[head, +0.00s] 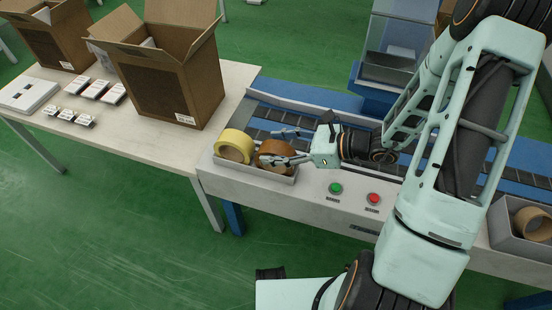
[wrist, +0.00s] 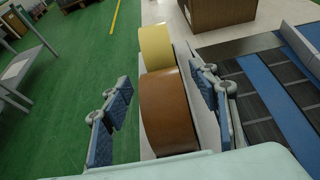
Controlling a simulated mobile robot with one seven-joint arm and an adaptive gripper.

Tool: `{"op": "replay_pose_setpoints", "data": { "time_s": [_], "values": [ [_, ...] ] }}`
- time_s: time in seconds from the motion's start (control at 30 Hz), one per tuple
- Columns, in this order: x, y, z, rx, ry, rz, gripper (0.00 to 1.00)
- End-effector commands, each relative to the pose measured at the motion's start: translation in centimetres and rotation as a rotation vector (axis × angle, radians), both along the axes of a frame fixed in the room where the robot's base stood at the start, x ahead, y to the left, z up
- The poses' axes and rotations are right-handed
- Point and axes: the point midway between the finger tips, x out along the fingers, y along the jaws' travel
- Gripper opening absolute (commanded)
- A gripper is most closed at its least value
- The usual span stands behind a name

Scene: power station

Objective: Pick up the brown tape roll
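The brown tape roll (head: 274,150) stands on its edge beside a yellow tape roll (head: 234,145) in a shallow grey tray (head: 283,178) at the near edge of the conveyor. My gripper (head: 288,146) is at the brown roll, with its fingers spread to either side of it. In the wrist view the brown roll (wrist: 167,108) lies between the two open fingers, with a gap visible on the left and a smaller one on the right. The yellow roll (wrist: 155,47) is just beyond it.
A green button (head: 335,188) and a red button (head: 373,198) sit on the conveyor's front panel. An open cardboard box (head: 165,85) stands on the table at left. Another grey bin with a tape roll (head: 532,222) is at far right.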

Motion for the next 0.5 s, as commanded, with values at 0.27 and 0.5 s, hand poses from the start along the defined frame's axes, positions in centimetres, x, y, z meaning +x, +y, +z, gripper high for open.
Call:
{"op": "replay_pose_setpoints", "data": {
  "time_s": [0.27,0.5],
  "values": [
    [-0.01,-0.03,0.01,0.0,0.0,0.0,0.23],
    [-0.01,-0.03,0.02,0.0,0.0,0.0,0.0]
  ]
}}
